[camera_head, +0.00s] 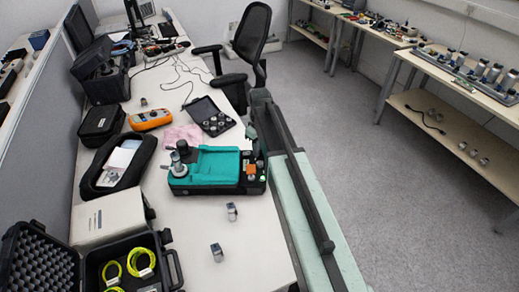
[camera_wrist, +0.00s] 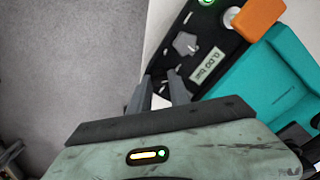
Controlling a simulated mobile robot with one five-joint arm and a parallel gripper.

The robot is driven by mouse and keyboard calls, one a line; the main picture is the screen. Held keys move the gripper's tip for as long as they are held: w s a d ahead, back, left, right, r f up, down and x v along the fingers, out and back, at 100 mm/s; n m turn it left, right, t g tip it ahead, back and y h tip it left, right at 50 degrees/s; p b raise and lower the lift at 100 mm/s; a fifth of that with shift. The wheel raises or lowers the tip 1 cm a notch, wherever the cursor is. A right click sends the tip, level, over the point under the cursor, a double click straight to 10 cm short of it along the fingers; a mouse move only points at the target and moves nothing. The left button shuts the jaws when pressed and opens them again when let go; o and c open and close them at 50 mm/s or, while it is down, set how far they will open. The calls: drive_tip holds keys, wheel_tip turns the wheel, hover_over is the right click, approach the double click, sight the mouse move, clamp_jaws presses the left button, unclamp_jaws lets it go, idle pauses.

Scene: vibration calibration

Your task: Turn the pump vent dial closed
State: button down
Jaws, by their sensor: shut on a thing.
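The pump (camera_head: 215,165) is a teal-topped unit on a black base, standing on the white bench in the head view. In the head view my gripper (camera_head: 254,148) is at the pump's right end.
An orange block (camera_wrist: 258,18) and a green-lit button (camera_wrist: 206,2) sit near the panel's top. Two small metal cylinders (camera_head: 232,212) (camera_head: 217,252) stand in front of the pump. An open black case (camera_head: 212,116) lies behind it.

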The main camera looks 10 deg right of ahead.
drive_tip(key=c, duration=1.5)
unclamp_jaws()
wheel_tip(320, 180, up, 8)
drive_tip(key=p, duration=0.8)
drive_tip(key=shift+a+f, duration=0.1)
drive_tip(key=s+m, duration=0.7)
drive_tip(key=s, duration=1)
drive_tip(key=shift+s+a, duration=0.2)
drive_tip(key=shift+a, duration=0.2)
